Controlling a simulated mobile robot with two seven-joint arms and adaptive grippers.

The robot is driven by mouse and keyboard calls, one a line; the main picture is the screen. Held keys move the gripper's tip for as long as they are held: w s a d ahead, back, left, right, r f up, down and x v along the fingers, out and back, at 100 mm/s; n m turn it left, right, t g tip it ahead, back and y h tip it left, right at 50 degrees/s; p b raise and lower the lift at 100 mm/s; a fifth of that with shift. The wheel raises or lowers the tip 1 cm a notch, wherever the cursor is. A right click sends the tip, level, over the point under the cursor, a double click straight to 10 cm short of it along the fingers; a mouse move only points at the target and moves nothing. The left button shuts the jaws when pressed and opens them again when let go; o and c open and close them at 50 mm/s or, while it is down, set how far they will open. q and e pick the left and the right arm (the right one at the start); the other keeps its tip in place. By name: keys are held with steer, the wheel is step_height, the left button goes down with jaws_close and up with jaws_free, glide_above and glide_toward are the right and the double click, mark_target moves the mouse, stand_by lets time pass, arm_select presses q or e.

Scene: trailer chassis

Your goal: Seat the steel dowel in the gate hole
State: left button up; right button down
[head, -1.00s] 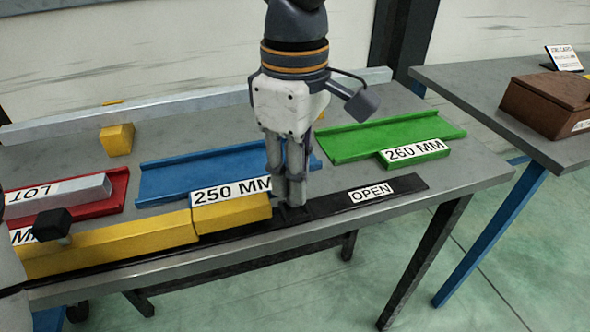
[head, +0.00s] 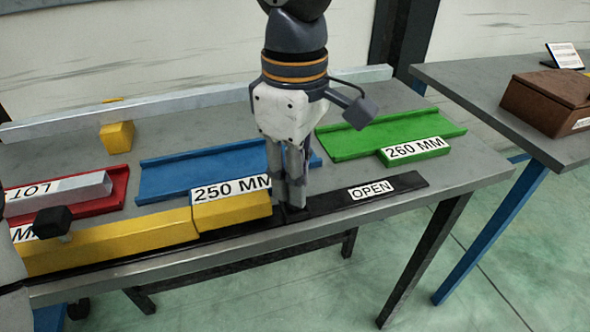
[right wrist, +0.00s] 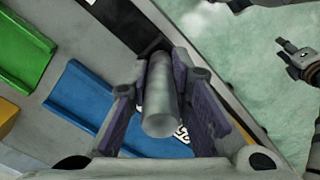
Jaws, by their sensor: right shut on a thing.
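My right gripper (head: 289,203) points down at the black strip (head: 328,201) along the table's front edge, just right of the end of the yellow bar (head: 233,213). In the right wrist view the steel dowel (right wrist: 161,108), a grey cylinder, stands between the two purple-padded fingers of the right gripper (right wrist: 160,90), which is shut on it. In the head view the fingers hide the dowel. The gate hole is not visible; the fingers cover that part of the strip. I cannot tell whether the dowel's tip is in a hole.
Red (head: 117,180), blue (head: 205,170) and green (head: 345,146) trays lie behind the strip. A small yellow block (head: 117,137) sits further back. A brown box (head: 547,103) is on a second table at right. The strip is clear around the OPEN label (head: 371,190).

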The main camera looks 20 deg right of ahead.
steer(key=shift+f, duration=0.5)
steer(key=c, duration=1.4)
jaws_free()
steer(key=shift+r, duration=0.1)
step_height(320, 180, up, 12)
steer(key=shift+f, duration=0.1)
